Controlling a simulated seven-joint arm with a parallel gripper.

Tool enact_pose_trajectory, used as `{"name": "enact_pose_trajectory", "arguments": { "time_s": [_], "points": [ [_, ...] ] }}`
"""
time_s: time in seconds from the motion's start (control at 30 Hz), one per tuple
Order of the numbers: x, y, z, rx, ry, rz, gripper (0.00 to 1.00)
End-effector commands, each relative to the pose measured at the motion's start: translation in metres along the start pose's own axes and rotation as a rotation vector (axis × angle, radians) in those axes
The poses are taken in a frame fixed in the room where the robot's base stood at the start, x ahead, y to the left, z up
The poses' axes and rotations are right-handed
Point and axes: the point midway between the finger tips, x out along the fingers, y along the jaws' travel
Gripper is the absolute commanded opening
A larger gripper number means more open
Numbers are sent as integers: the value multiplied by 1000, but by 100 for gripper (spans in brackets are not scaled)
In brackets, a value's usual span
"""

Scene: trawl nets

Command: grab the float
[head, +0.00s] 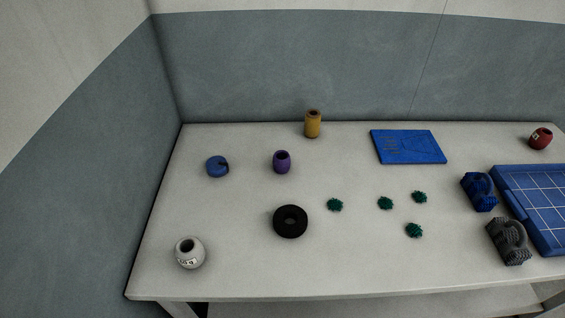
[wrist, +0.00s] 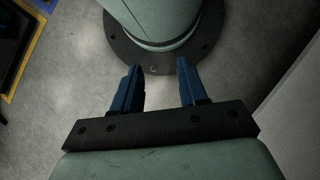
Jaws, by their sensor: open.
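No thing is clearly marked as the float, and I cannot tell which one it is. Float-like pieces with holes on the table in the head view are a round white one (head: 189,254) with a dark-lettered label at front left, a purple barrel (head: 282,162), an upright yellow cylinder (head: 313,125) at the back, and a red one (head: 541,139) with a pale label at far right. My gripper (wrist: 160,80) shows only in the wrist view, its two blue fingers apart and empty, above the floor by my base, away from these pieces.
The pale table (head: 230,272) also carries a blue slotted disc (head: 217,166), a black ring (head: 290,221), several green spiky bits (head: 385,203), a blue board (head: 408,147), blue (head: 479,191) and grey (head: 509,241) blocks, and a blue gridded tray (head: 503,180). Walls stand behind and left.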

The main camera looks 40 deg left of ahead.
Motion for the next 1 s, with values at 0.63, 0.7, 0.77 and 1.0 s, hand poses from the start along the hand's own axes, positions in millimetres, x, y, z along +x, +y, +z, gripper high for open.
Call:
{"name": "enact_pose_trajectory", "arguments": {
  "time_s": [0.63, 0.7, 0.77, 1.0],
  "points": [
    [0, 0, 0, 0, 0, 0, 63],
    [0, 0, 0, 0, 0, 0, 69],
    [0, 0, 0, 0, 0, 0, 75],
    [0, 0, 0, 0, 0, 0, 92]
  ]
}}
